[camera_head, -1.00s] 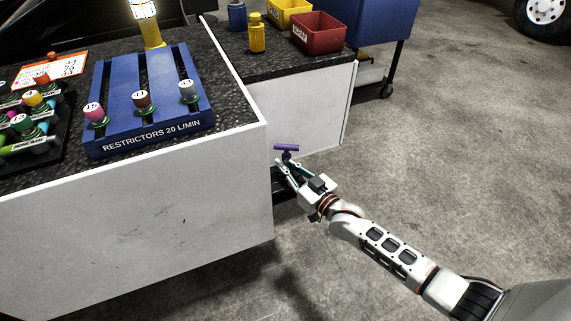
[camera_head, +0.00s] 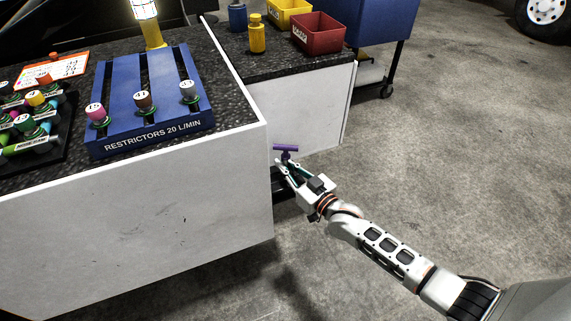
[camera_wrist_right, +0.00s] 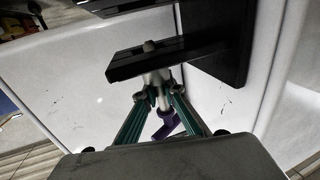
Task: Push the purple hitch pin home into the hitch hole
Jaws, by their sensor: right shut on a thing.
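The purple hitch pin (camera_head: 286,148) shows in the head view as a purple T-shaped handle above my right gripper (camera_head: 282,163), beside the corner of the white cabinet. The dark hitch plate (camera_wrist_right: 125,68) crosses the shaft. A pale rounded tip shows on the plate's other side, so the pin appears to pass into the plate. The hole itself is hidden. My left gripper is out of view.
The white cabinet (camera_head: 140,245) stands close left of my right gripper. Its counter bears a blue restrictor rack (camera_head: 150,140). A lower counter behind holds a red bin (camera_head: 318,36) and a yellow bottle (camera_head: 257,36).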

